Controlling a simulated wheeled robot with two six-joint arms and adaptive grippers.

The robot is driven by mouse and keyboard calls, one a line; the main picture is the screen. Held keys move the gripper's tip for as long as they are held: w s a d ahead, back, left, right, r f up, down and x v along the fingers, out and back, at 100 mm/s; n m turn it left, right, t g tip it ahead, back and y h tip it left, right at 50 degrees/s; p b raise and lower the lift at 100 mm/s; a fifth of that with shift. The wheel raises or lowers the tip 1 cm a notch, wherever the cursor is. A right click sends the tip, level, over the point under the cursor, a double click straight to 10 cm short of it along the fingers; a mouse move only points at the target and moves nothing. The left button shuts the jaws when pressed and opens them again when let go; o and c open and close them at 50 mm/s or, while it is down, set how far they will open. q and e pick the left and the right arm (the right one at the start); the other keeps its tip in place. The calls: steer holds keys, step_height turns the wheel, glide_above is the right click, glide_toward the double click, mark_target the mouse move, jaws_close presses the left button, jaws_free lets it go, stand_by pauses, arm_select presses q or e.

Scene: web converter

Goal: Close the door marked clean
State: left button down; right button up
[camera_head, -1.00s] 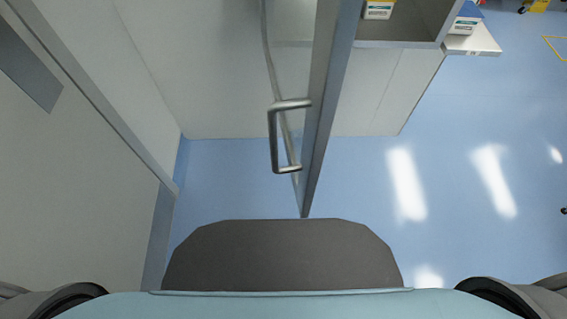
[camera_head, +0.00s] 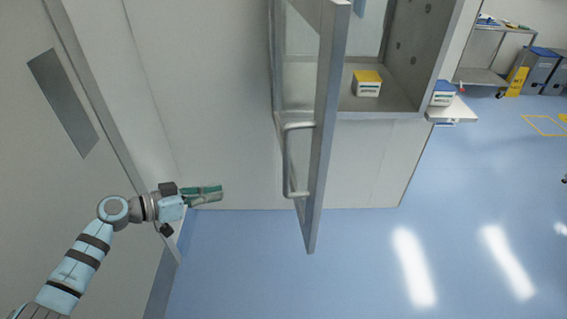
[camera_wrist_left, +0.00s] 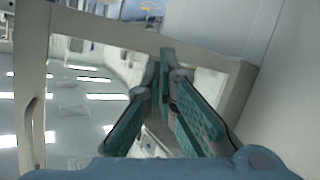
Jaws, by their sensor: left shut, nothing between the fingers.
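The door (camera_head: 323,130) is a glass panel in a grey metal frame, standing open and seen nearly edge-on in the head view. No "clean" marking is readable on it. Its metal bar handle (camera_head: 288,162) is on the left face. My left gripper (camera_head: 221,191) is shut and empty, left of the handle and apart from the door. In the left wrist view, its green finger pads (camera_wrist_left: 166,55) come together in front of a pale frame with glass; a bar handle (camera_wrist_left: 30,120) shows at far left. My right gripper is not in view.
The door opens off a wall cabinet (camera_head: 380,113) holding a yellow-lidded box (camera_head: 367,83). A blue-lidded box (camera_head: 442,93) sits on a side shelf (camera_head: 455,112). A wall is on the left. A cart and bins stand far right.

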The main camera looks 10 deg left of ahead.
arm_select(q)
steer(key=s+d+r+m+g+h, duration=0.15)
steer(key=d+r+m+h, duration=0.25)
steer(key=r, duration=0.6)
steer(key=m+g+h, duration=0.2)
steer(key=m, duration=0.2)
glide_toward(305, 155)
steer(key=shift+h, duration=0.3)
steer(key=p+x, duration=0.4)
steer(key=x, duration=0.2)
steer(key=shift+d+p, duration=0.15)
steer(key=shift+p, duration=0.15)
steer(key=shift+w+d+f, duration=0.15)
steer(key=shift+w+d, duration=0.05)
steer(key=shift+d, duration=0.15)
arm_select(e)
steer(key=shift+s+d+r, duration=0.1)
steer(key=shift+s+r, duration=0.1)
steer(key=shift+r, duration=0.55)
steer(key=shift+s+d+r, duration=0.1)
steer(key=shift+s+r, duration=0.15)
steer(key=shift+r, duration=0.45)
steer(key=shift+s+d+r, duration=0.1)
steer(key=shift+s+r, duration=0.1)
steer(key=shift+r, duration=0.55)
